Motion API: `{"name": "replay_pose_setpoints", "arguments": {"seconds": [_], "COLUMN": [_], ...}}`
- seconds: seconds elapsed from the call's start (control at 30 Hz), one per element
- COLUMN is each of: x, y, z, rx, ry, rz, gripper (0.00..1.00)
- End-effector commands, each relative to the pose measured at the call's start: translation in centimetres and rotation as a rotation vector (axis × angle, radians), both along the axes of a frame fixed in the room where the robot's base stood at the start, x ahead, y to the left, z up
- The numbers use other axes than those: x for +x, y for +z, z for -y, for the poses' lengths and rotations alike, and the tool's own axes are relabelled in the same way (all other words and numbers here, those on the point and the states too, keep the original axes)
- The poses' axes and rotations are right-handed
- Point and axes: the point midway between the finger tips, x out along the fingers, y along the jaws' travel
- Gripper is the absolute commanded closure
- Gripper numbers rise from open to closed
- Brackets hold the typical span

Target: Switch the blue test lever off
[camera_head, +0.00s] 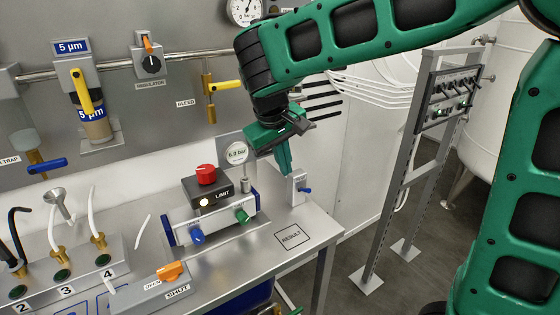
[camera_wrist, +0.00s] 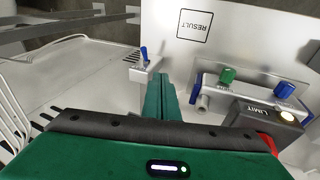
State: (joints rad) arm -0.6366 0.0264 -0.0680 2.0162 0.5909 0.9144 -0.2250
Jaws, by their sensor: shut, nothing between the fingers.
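A small blue lever (camera_head: 305,189) sits on a short pale post (camera_head: 297,184) near the bench's right edge; the post's label is too small to read, so I cannot be sure it is the test lever. In the wrist view, the blue lever (camera_wrist: 144,54) stands out from its post, just beyond and left of my fingertips. My gripper (camera_head: 286,170) is shut and empty, pointing down just left of the post in the head view. In the wrist view my gripper (camera_wrist: 160,85) looks close to the post; I cannot tell whether it touches.
Left of my gripper is a unit with a LIMIT box (camera_head: 222,192), red knob (camera_head: 205,174), blue knob (camera_head: 197,236) and green knob (camera_head: 241,215). The bench around the RESULT square (camera_head: 292,237) is clear. A switch stand (camera_head: 448,100) is right.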

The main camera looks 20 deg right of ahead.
Motion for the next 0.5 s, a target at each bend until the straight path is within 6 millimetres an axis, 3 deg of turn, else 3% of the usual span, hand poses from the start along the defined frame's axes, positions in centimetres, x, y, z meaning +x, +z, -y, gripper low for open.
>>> {"name": "replay_pose_setpoints", "arguments": {"seconds": [0.3,0.5], "x": [1.4,1.4], "y": [-5.6,-6.8], "z": [1.5,3.9], "rx": [-0.002,0.000], "ry": [-0.002,-0.002], "rz": [-0.003,0.000], "gripper": [1.00,1.00]}}
